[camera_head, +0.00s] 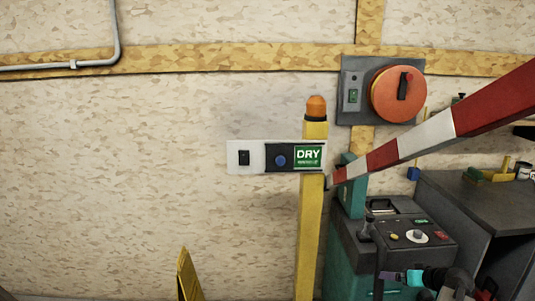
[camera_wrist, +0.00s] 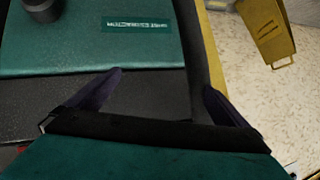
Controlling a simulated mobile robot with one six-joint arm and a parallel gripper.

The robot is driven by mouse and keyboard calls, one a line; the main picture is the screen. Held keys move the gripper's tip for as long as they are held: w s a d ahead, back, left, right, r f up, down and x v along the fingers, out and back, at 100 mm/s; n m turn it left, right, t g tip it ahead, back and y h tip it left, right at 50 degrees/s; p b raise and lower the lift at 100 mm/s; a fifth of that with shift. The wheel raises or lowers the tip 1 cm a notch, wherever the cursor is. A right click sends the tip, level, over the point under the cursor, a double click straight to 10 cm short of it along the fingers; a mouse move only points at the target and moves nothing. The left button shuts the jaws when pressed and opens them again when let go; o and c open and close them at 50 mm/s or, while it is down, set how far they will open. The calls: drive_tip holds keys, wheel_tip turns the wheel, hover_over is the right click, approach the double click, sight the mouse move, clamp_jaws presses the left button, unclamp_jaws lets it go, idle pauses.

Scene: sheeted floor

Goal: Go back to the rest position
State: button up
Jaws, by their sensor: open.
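My gripper (camera_wrist: 163,80) shows in the wrist view with its two dark purple fingers spread apart and nothing held between them. In the head view my gripper (camera_head: 388,277) is low at the right, in front of the teal machine (camera_head: 345,245) with its dark control panel (camera_head: 408,236). The panel carries a white knob, a red button and a yellow button. In the wrist view the teal casing (camera_wrist: 80,45) with a small label lies beyond the fingers. A dark bar runs between the fingers; I cannot tell whether they touch it.
A yellow post (camera_head: 312,230) with an orange top stands left of the machine. A red-and-white barrier arm (camera_head: 430,135) slants across the upper right. A grey cabinet (camera_head: 475,205) is at the right. A yellow floor sign (camera_head: 187,275) stands lower left.

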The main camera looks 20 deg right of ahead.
drive_tip(key=w+a+f+g+y+p, duration=0.1)
drive_tip(key=a+f+g, duration=0.1)
drive_tip(key=a+f, duration=0.65)
drive_tip(key=w+a+f+n+g+y+p, duration=0.1)
drive_tip(key=a+f+g+y, duration=0.3)
drive_tip(key=a, duration=0.8)
drive_tip(key=a+f+g+h+p, duration=0.1)
drive_tip(key=a+f, duration=0.7)
drive_tip(key=a, duration=0.3)
drive_tip(key=s+a+f+n+g+p, duration=0.1)
drive_tip(key=s+a+f+g, duration=0.1)
drive_tip(key=s+a+f, duration=0.3)
drive_tip(key=s+a+f+g, duration=0.2)
drive_tip(key=s+a+g, duration=0.1)
drive_tip(key=a, duration=0.5)
drive_tip(key=s+a+f+g+h+p, duration=0.1)
drive_tip(key=s+a+f+g+h, duration=0.1)
drive_tip(key=s, duration=0.5)
drive_tip(key=s+a+f+n+g+h, duration=0.1)
drive_tip(key=s+a+f+h, duration=0.1)
drive_tip(key=s+a, duration=0.3)
drive_tip(key=shift+s+a+f+n+g+p, duration=0.3)
drive_tip(key=shift+s+g+p, duration=0.1)
drive_tip(key=shift+s, duration=0.95)
drive_tip(key=shift+d, duration=0.1)
